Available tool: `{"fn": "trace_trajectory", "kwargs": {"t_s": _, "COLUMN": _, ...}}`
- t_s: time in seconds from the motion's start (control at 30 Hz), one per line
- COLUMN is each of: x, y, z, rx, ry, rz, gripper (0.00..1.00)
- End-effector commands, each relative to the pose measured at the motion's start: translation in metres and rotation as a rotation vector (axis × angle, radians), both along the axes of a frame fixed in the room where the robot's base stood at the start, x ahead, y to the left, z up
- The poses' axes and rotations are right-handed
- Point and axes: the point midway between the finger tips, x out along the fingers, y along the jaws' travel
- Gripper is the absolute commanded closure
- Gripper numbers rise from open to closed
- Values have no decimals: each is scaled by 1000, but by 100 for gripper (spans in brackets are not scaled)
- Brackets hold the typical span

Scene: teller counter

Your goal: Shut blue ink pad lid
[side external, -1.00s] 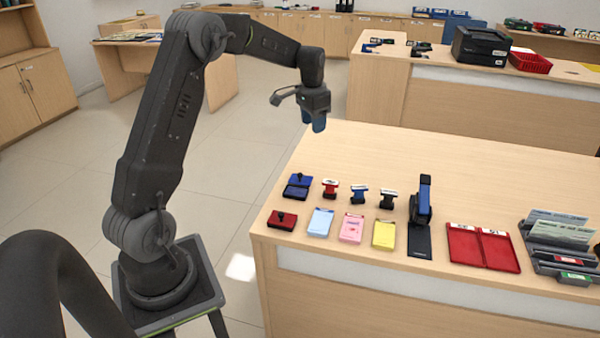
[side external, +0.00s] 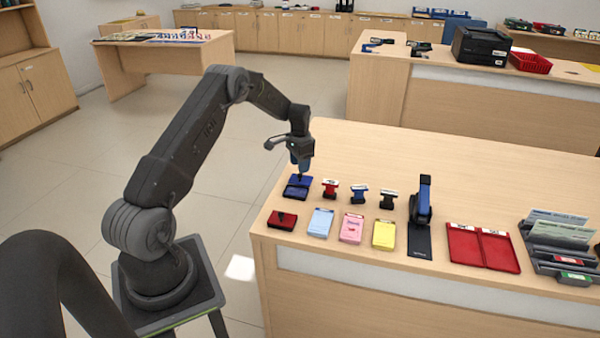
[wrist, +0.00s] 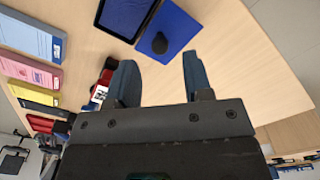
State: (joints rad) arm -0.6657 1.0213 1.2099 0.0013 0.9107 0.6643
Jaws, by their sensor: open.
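The blue ink pad (side external: 296,194) sits at the left end of the counter, with its dark-framed pad (wrist: 122,14) exposed. Its blue lid (side external: 306,181) is open on the far side of the pad. In the wrist view the lid (wrist: 176,22) shows a round black knob (wrist: 159,43). My gripper (side external: 301,172) points down just above the lid, and its fingers partly cover the lid in the side view. In the wrist view my gripper (wrist: 156,70) is open and empty, with the knob beyond the gap between its fingers. I cannot tell whether the fingers touch the lid.
A red stamp (side external: 330,187) stands close right of the ink pad, then a blue stamp (side external: 359,194) and a black stamp (side external: 388,199). A red ink pad (side external: 282,220) lies in front. Blue, pink and yellow card stacks (side external: 351,228) lie alongside. Behind, the counter (side external: 380,150) is clear.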

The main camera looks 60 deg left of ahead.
Motion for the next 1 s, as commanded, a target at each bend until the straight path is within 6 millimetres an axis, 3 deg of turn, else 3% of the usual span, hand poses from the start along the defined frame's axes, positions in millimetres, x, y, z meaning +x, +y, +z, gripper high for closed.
{"fn": "trace_trajectory", "kwargs": {"t_s": 0.23, "x": 0, "y": 0, "z": -31, "rx": 1, "ry": -1, "rz": 0, "gripper": 54}}
{"fn": "trace_trajectory", "kwargs": {"t_s": 0.63, "x": 0, "y": 0, "z": -37, "rx": 2, "ry": -1, "rz": 1, "gripper": 55}}
{"fn": "trace_trajectory", "kwargs": {"t_s": 1.0, "x": 0, "y": 0, "z": -37, "rx": 2, "ry": -1, "rz": 1, "gripper": 90}}
